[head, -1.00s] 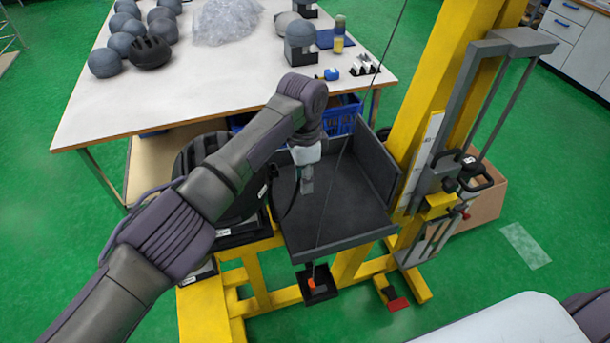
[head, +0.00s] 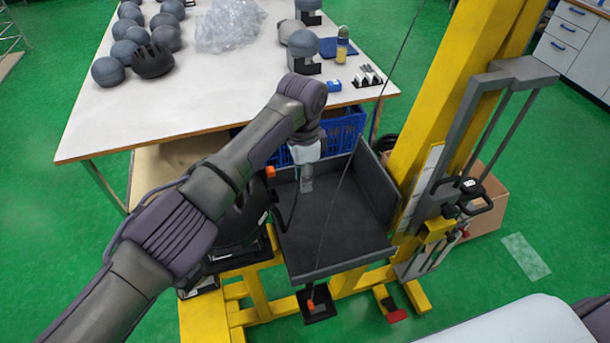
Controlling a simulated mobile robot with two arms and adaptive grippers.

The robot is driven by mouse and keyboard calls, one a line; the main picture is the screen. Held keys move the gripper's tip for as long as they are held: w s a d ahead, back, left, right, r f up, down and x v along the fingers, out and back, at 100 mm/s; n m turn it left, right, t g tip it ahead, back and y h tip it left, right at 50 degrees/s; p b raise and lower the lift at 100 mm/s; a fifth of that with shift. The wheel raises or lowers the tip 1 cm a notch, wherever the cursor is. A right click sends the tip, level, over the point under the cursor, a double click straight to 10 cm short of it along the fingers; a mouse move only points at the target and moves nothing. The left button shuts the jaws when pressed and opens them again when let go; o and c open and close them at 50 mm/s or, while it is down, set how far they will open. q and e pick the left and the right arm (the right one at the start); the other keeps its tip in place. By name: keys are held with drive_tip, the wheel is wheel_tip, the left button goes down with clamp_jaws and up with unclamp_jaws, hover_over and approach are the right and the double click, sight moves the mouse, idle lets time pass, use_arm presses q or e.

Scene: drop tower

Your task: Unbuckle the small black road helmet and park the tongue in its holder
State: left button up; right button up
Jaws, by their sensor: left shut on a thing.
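The small black road helmet (head: 249,213) sits at the left of the black tray, on the yellow frame. My left forearm covers much of it. My left gripper (head: 306,185) points down over the back left part of the tray, just right of the helmet. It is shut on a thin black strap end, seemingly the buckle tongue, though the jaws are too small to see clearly. The black strap (head: 293,208) hangs in a curve between gripper and helmet. A small orange piece (head: 270,171) shows beside the helmet; I cannot tell whether it is the holder. My right gripper is out of view.
The black tray (head: 330,225) has a raised right wall, and a thin cable runs up past it. The yellow tower (head: 440,110) stands at the right. A white table (head: 200,105) with several helmets is behind. A blue crate (head: 345,130) sits behind the tray.

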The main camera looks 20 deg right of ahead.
use_arm(q)
drive_tip(key=shift+s+a, duration=0.1)
drive_tip(key=w+a+p, duration=0.2)
drive_tip(key=w+a, duration=0.2)
drive_tip(key=a, duration=0.2)
drive_tip(key=shift+a+r, duration=0.25)
drive_tip(key=shift+r, duration=0.1)
idle(0.9)
drive_tip(key=shift+f, duration=0.3)
idle(0.3)
drive_tip(key=shift+d+f+b, duration=0.1)
drive_tip(key=shift+f+b, duration=0.25)
drive_tip(key=shift+f, duration=0.25)
drive_tip(key=shift+f+b, duration=0.4)
drive_tip(key=shift+f, duration=1.05)
idle(2.1)
idle(0.3)
drive_tip(key=o, duration=0.9)
